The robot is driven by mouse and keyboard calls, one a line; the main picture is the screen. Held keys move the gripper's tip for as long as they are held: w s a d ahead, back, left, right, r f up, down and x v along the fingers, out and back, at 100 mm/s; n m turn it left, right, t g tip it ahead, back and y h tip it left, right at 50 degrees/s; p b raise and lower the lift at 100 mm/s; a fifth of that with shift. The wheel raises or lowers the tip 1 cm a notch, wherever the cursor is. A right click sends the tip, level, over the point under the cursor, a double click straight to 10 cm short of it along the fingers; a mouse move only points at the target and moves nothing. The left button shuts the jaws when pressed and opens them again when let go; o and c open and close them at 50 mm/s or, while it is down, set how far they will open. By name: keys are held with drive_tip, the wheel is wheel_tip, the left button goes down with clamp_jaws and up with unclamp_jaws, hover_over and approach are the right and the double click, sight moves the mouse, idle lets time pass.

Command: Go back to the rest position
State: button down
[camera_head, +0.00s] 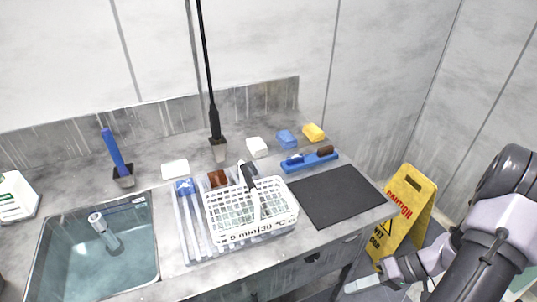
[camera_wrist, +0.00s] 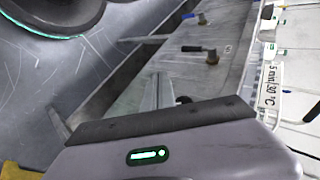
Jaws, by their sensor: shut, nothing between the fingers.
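My gripper (camera_head: 365,284) is at the lower right of the head view, in front of the counter's right end and beside the yellow caution sign. It is shut and empty, held apart from the counter top. My arm comes in from the right edge of the head view.
The grey counter holds a white basket (camera_head: 252,238) marked 5 min/30 °C, a black mat (camera_head: 338,196), a blue holder (camera_head: 310,161), sponges and a sink (camera_head: 82,277) at left. The yellow caution sign (camera_head: 407,202) stands close to my arm. Valve handles (camera_wrist: 190,48) show in the wrist view.

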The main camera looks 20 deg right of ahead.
drive_tip(key=w+a+r+g+h, duration=0.1)
drive_tip(key=w+a+r+h, duration=0.2)
drive_tip(key=a+r, duration=0.45)
drive_tip(key=w+a+r+g+h, duration=0.1)
drive_tip(key=w+a+r+h, duration=0.2)
drive_tip(key=r, duration=0.8)
drive_tip(key=s+a+r+m+t+h, duration=0.1)
drive_tip(key=s+a+r+t, duration=0.3)
drive_tip(key=a+r, duration=0.5)
drive_tip(key=s+a+m, duration=0.1)
drive_tip(key=s+a, duration=0.1)
drive_tip(key=shift+s+a+t+h, duration=0.15)
drive_tip(key=shift+a+t+h, duration=0.15)
drive_tip(key=shift+a+h, duration=0.1)
